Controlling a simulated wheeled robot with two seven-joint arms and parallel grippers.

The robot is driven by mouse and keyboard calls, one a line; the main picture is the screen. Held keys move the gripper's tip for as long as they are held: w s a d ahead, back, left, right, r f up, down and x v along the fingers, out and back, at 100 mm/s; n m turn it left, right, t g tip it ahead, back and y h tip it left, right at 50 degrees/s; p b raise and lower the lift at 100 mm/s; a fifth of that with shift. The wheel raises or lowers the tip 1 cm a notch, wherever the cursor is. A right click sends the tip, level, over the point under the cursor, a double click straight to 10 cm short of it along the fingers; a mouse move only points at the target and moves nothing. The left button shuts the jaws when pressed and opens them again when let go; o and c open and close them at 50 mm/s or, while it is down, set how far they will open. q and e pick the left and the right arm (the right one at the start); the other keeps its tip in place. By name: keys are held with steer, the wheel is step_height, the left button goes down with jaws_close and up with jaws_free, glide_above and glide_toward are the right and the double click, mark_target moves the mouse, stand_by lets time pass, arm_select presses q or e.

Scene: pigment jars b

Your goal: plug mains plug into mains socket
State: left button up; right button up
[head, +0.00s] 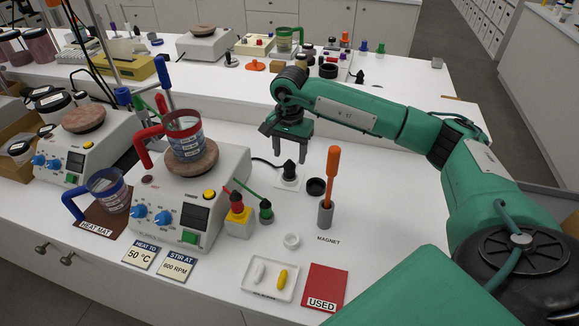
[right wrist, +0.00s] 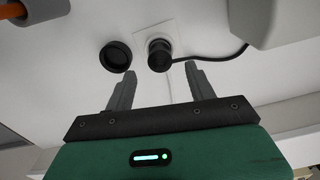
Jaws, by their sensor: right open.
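The black mains plug (head: 289,171) stands upright on a small white square plate, which looks like the mains socket (head: 286,185). Its black cable leads off to the left in the head view. In the right wrist view the plug (right wrist: 159,54) sits on the white plate (right wrist: 146,30), with the cable going right. I cannot tell how deep the plug is seated, as its base hides the contact. My right gripper (head: 290,153) is open and empty, pointing down above the plug. In the wrist view the plug lies between and beyond the fingertips (right wrist: 160,78). My left gripper is not in view.
A black ring-shaped cap (head: 316,187) lies close to the socket. An orange-handled magnet rod (head: 332,170) stands in a grey holder at right.

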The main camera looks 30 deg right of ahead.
mark_target(289, 162)
step_height(289, 162, up, 8)
steer(key=b, duration=0.1)
steer(key=shift+f, duration=0.15)
stand_by(0.5)
